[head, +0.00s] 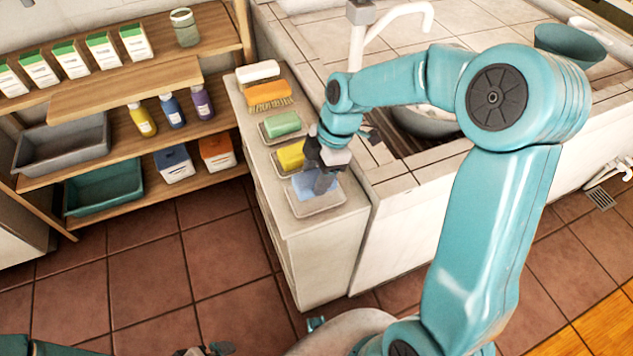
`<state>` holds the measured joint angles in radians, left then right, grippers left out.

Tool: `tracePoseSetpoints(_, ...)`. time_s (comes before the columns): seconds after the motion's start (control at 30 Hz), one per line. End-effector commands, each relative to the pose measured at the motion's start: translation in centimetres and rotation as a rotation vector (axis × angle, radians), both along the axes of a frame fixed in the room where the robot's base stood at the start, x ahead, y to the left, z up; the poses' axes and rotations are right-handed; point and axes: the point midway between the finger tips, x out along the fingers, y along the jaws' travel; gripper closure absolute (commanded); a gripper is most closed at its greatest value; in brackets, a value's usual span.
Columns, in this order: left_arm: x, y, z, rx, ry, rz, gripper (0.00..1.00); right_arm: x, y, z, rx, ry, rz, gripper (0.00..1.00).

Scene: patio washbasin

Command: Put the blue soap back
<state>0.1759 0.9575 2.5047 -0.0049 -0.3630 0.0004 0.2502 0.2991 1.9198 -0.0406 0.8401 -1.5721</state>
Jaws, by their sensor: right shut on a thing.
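The blue soap (303,188) is between the fingers of my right gripper (320,184), which is shut on it. The gripper points down and partly hides the soap. The soap is at the nearest pale soap dish (325,205) on the narrow counter; I cannot tell whether it touches the dish. Behind it, a yellow soap (291,156) and a green soap (282,124) sit on their own dishes. Only a small part of my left gripper (212,350) shows at the bottom edge.
An orange brush (268,95) and a white bar (257,71) lie farther back on the counter (330,235). The tiled basin with its white tap (400,14) is at the right. Wooden shelves (130,85) with boxes, bottles and bins stand at the left.

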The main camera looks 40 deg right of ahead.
Motion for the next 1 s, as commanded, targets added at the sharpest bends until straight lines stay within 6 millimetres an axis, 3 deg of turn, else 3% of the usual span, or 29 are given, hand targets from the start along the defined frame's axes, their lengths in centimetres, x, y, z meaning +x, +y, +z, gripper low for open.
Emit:
tracePoseSetpoints(0.1, 0.0, 0.0, -0.3, 0.000, 0.000, 0.000, 0.00, -0.1, 0.0, -2.3, 0.001, 0.005, 0.001, 0.76)
tracePoseSetpoints(0.2, 0.0, 0.0, -0.3, 0.000, 0.000, 0.000, 0.00, 0.0, 0.0, -3.2, 0.001, 0.003, 0.000, 0.76)
tracePoseSetpoints(0.57, 0.0, 0.0, -0.7, 0.000, 0.000, 0.000, 0.00, 0.0, 0.0, -3.6, 0.000, 0.001, 0.000, 0.76)
tracePoseSetpoints(0.6, 0.0, 0.0, -0.6, 0.000, 0.000, 0.000, 0.00, 0.0, 0.0, -3.5, 0.000, 0.001, 0.000, 0.35)
tracePoseSetpoints(0.67, 0.0, 0.0, -0.5, 0.000, 0.000, 0.000, 0.00, 0.0, 0.0, -3.5, 0.000, 0.001, 0.000, 0.20)
tracePoseSetpoints(1.0, 0.0, 0.0, 0.0, 0.000, 0.000, 0.000, 0.00, 0.0, 0.0, -2.9, 0.000, 0.001, 0.000, 0.20)
